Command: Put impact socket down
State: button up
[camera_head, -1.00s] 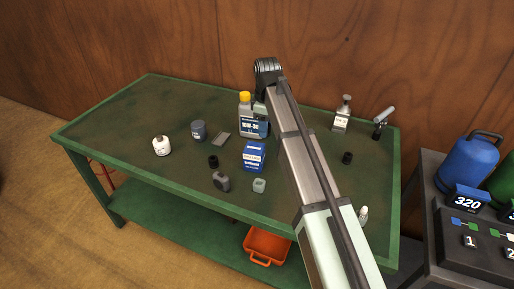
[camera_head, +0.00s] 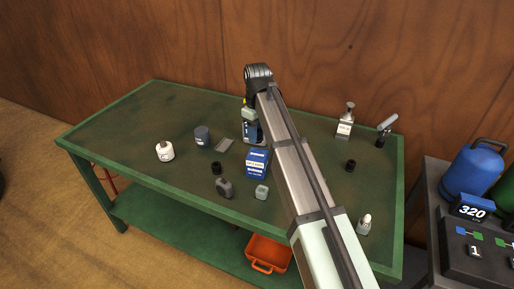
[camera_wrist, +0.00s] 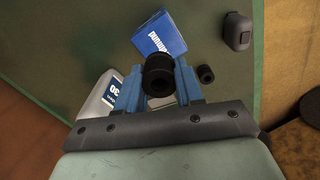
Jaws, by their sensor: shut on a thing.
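My gripper (camera_wrist: 158,88) shows in the wrist view with its blue fingers shut on a black impact socket (camera_wrist: 158,74). The held socket is above the green bench top, clear of it as far as I can tell. In the head view my gripper is near the oil bottle (camera_head: 252,134) and covers its upper part; the held socket cannot be made out there. Another black socket (camera_head: 216,168) stands on the bench and also shows in the wrist view (camera_wrist: 206,74). A further black socket (camera_head: 350,166) stands on the right side.
The bench's far left is clear. An orange bin (camera_head: 268,253) is below.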

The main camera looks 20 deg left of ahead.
aim_at(257, 154)
jog(key=shift+f, duration=3)
jog(key=shift+f, duration=0.1)
jog(key=o, duration=1.1)
jog(key=shift+c, duration=0.2)
notch_tip(257, 154, up, 12)
jog(key=shift+r, duration=0.1)
